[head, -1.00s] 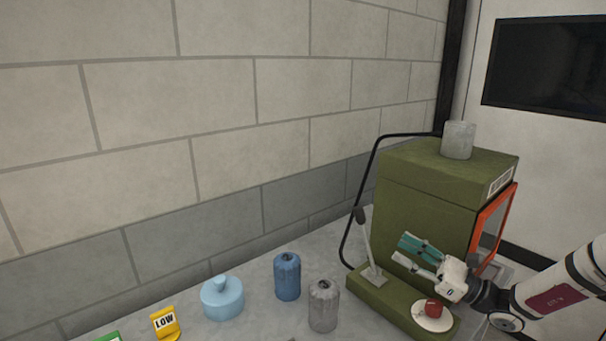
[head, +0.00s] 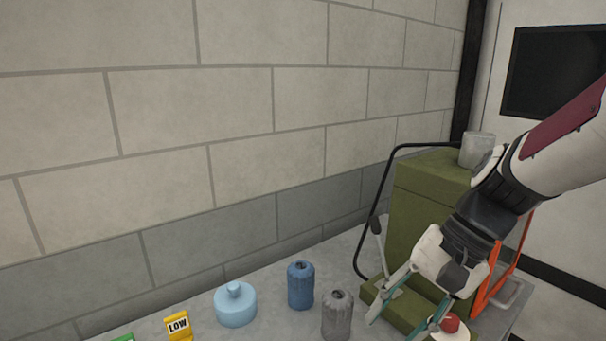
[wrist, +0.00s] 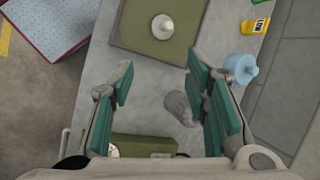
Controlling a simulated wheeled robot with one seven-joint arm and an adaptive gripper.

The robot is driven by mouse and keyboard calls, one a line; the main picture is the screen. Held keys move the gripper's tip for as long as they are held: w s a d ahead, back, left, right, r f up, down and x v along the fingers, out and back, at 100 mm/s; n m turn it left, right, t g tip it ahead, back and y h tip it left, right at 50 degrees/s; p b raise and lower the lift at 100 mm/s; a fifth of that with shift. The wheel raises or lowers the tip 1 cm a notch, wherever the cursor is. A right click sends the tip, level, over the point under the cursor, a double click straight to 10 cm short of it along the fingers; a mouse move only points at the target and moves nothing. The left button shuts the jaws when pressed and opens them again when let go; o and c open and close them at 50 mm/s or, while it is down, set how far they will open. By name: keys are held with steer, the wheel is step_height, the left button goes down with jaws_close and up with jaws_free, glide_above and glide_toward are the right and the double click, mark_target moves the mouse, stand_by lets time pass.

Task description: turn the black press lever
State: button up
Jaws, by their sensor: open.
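The press lever (head: 382,250) is a thin grey bar with a dark knob on top, standing near upright on the left part of the green press base (head: 372,289). My gripper (head: 397,320) points down in front of the press, its teal fingers spread apart and empty. It is to the right of and nearer than the lever, and I see no contact. In the wrist view, the open fingers (wrist: 160,85) frame bare table. A green block, likely the press base (wrist: 145,146), shows at the bottom there; I cannot make out the lever in that view.
A red button (head: 450,323) is beside my gripper. A black hose (head: 378,205) loops behind the lever.

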steer(key=s+d+r+n+t+h, duration=0.5)
steer(key=s+r+n, duration=0.1)
steer(key=s, duration=0.2)
steer(key=w+a+f+m+g+y, duration=0.2)
steer(key=w+a+m+g+y, duration=0.1)
steer(key=w+a+m+y, duration=0.3)
steer(key=m+t+y+p, duration=0.2)
steer(key=m+t+y, duration=0.65)
steer(key=m, duration=1.25)
glide_toward(379, 224)
steer(key=w+a, duration=0.2)
steer(key=a, duration=0.1)
steer(key=w+a+t+h, duration=0.1)
steer(key=w+a, duration=0.1)
steer(key=a, duration=0.1)
steer(key=w+a+t+h, duration=0.1)
steer(key=w+a, duration=0.1)
steer(key=a, duration=0.1)
steer(key=shift+w+t, duration=0.25)
steer(key=shift+w, duration=0.05)
steer(key=shift+c, duration=0.6)
jaws_close()
